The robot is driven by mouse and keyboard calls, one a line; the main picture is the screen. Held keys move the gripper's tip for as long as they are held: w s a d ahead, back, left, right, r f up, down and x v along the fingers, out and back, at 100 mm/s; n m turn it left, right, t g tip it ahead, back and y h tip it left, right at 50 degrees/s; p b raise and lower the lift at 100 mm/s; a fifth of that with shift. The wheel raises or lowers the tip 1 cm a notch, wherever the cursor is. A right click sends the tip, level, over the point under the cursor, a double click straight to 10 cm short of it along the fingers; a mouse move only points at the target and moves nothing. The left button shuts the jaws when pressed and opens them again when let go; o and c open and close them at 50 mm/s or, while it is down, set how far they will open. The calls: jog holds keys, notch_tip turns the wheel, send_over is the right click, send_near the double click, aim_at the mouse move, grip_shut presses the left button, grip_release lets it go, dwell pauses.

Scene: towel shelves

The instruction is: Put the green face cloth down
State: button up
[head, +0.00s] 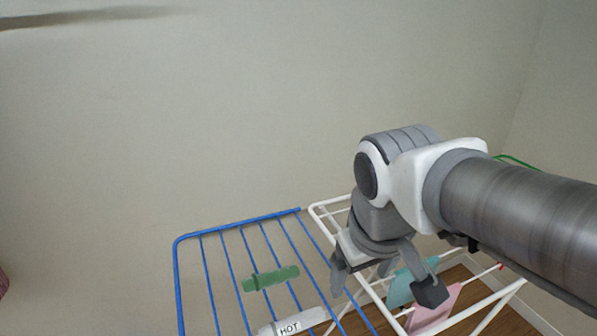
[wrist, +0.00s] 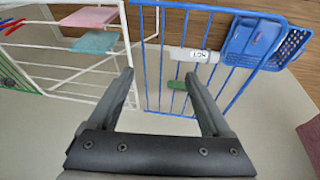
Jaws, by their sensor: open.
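The green face cloth (head: 270,279) is a narrow strip across the bars of the blue rack (head: 237,224), left of my gripper in the head view. It also shows small and partly hidden between the fingers in the wrist view (wrist: 178,85). My gripper (head: 384,284) is open, pointing down above the white rack's side. In the wrist view the fingers (wrist: 159,76) are spread with nothing held between them. The cloth is apart from the fingers.
A pale bar labelled HOT (head: 290,327) lies by the blue rack. The white rack (head: 318,210) holds a teal cloth (head: 401,290) and a pink cloth (head: 440,307). A blue basket (wrist: 296,46) adjoins the blue rack. A wall stands behind.

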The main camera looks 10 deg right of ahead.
jog(key=s+m+t, duration=0.1)
jog(key=s+d+m+t, duration=0.1)
jog(key=s, duration=0.1)
jog(key=shift+s+r+m+y, duration=0.15)
jog(key=shift+s+m+y, duration=0.15)
jog(key=shift+m, duration=0.1)
